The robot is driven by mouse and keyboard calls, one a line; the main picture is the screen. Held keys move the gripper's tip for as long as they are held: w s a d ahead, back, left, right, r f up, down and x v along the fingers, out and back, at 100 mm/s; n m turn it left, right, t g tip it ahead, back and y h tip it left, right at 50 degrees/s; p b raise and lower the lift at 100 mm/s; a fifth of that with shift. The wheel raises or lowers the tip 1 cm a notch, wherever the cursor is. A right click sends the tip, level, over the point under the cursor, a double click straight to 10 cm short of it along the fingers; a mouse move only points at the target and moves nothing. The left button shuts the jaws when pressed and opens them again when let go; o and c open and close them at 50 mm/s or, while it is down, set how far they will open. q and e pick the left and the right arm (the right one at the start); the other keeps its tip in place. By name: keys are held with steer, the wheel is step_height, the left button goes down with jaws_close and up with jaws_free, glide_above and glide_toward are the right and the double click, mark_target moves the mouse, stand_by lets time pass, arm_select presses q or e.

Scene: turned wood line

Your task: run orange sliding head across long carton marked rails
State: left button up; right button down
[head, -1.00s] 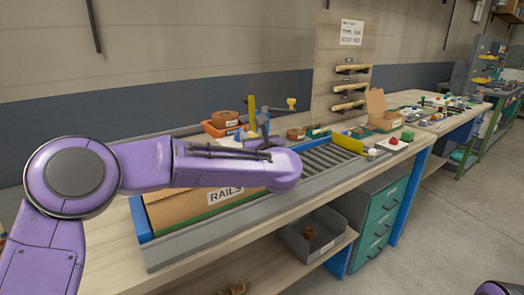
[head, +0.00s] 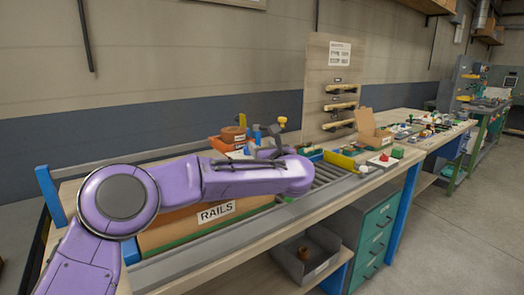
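The long carton marked RAILS (head: 180,229) lies on the conveyor line along the bench. Part of its top is hidden behind my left arm. An orange tray-like thing (head: 217,145) with a round brown wooden piece (head: 233,134) on it shows behind my arm. I cannot tell whether it belongs to the sliding head. A yellow knob (head: 280,122) stands just right of it. My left gripper (head: 268,143) is near these, over the far side of the line, mostly hidden by my wrist. Its opening cannot be made out. My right gripper is not in view.
Bare rollers (head: 328,172) run right of the carton to a yellow plate (head: 340,160). An open cardboard box (head: 372,130) and small parts stand farther right. A grey bin (head: 308,254) sits on the lower shelf beside green drawers (head: 375,237).

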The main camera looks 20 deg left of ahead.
arm_select(q)
steer(key=shift+w+f, duration=0.35)
steer(key=shift+s+d, duration=0.1)
steer(key=shift+s, duration=0.15)
steer(key=b+v, duration=0.2)
steer(key=v, duration=0.8)
steer(key=shift+d+b, duration=0.15)
steer(key=shift+b, duration=0.15)
